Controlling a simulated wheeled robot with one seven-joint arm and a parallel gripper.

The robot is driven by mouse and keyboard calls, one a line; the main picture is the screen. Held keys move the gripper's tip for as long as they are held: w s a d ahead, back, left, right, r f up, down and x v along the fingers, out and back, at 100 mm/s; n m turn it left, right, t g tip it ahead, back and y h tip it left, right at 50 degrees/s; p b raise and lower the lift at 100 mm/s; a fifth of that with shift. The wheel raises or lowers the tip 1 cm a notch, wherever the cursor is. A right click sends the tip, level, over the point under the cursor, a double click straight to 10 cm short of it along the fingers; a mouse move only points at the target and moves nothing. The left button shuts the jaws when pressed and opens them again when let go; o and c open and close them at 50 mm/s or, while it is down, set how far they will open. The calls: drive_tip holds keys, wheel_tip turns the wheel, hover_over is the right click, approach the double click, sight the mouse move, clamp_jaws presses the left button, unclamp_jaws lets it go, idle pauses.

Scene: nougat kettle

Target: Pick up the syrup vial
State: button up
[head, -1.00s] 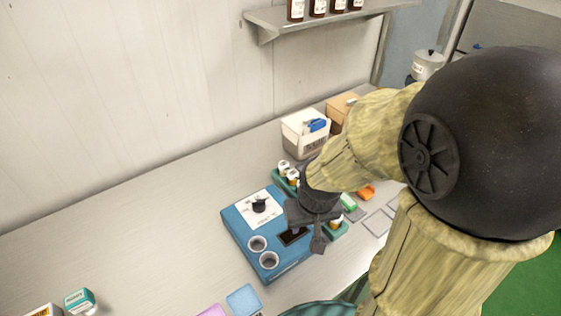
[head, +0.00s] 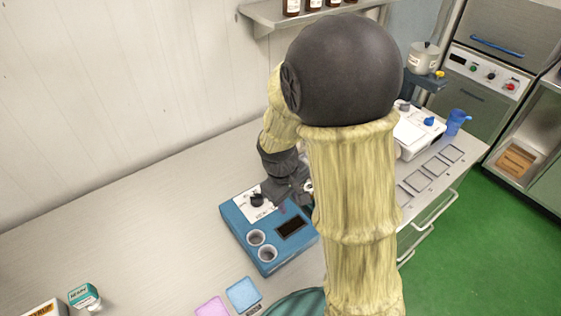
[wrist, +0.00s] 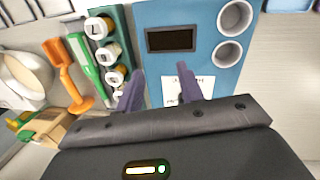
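Several small vials with white lettered caps (wrist: 100,27) stand in a dark green rack (wrist: 127,38) in the wrist view. I cannot tell which one is the syrup vial. My gripper (wrist: 158,80) is open, with nothing visible between its two fingers. Its left finger is beside the lowest visible vial; the other finger is over the blue device (wrist: 190,75). I cannot tell whether a finger touches a vial. In the head view my gripper (head: 290,197) is above the back right part of the blue device (head: 268,256), and my arm hides most of the rack.
The blue device has two round wells. Pink and blue pads (head: 243,293) lie in front. The bench's left side is mostly clear.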

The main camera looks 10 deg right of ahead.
drive_tip(key=w+a+f+n+h+p, duration=0.1)
drive_tip(key=w+n+h, duration=0.1)
drive_tip(key=w+n, duration=0.1)
drive_tip(key=w+a+f+n+h+p, duration=0.1)
drive_tip(key=w+a+n+h, duration=0.1)
drive_tip(key=w+n, duration=0.1)
drive_tip(key=w+a+f+n+h+p, duration=0.1)
drive_tip(key=w+n+h, duration=0.1)
drive_tip(key=w+n, duration=0.1)
drive_tip(key=shift+w+a, duration=0.25)
drive_tip(key=shift+w, duration=0.35)
drive_tip(key=w+a+n+t+h+p, duration=0.2)
drive_tip(key=w+a+n+t+h, duration=0.2)
drive_tip(key=w+a+n, duration=0.2)
drive_tip(key=shift+a+r+n+t+h, duration=0.35)
drive_tip(key=shift+a+n, duration=0.45)
drive_tip(key=shift+a, duration=0.35)
drive_tip(key=shift+f, duration=0.1)
drive_tip(key=b+x, duration=0.5)
drive_tip(key=x, duration=0.7)
drive_tip(key=shift+w, duration=0.1)
drive_tip(key=shift+d, duration=0.15)
